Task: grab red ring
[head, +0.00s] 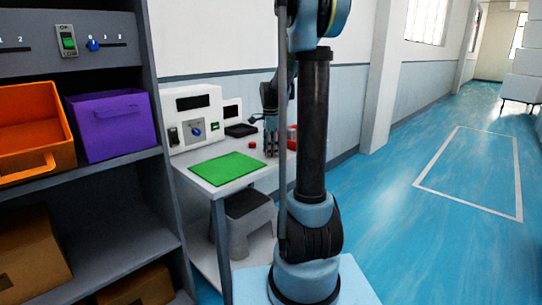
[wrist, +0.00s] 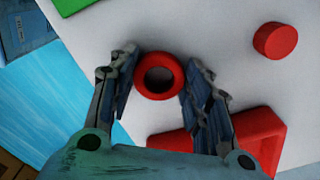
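The red ring (wrist: 159,76) lies on the white table top (wrist: 200,30) in the wrist view, with its round hole facing the camera. My gripper (wrist: 160,70) is open, with one finger on each side of the ring. I cannot tell how high the fingertips are above the table. In the head view my gripper (head: 271,145) points down over the right part of the table, and I cannot make out the ring there.
A red cylinder (wrist: 275,40) stands right of the ring. A green mat (head: 227,167) covers the table's front left. A white panel with a knob (head: 192,118) stands behind it. Orange (head: 38,130) and purple (head: 112,124) bins sit on the left shelf.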

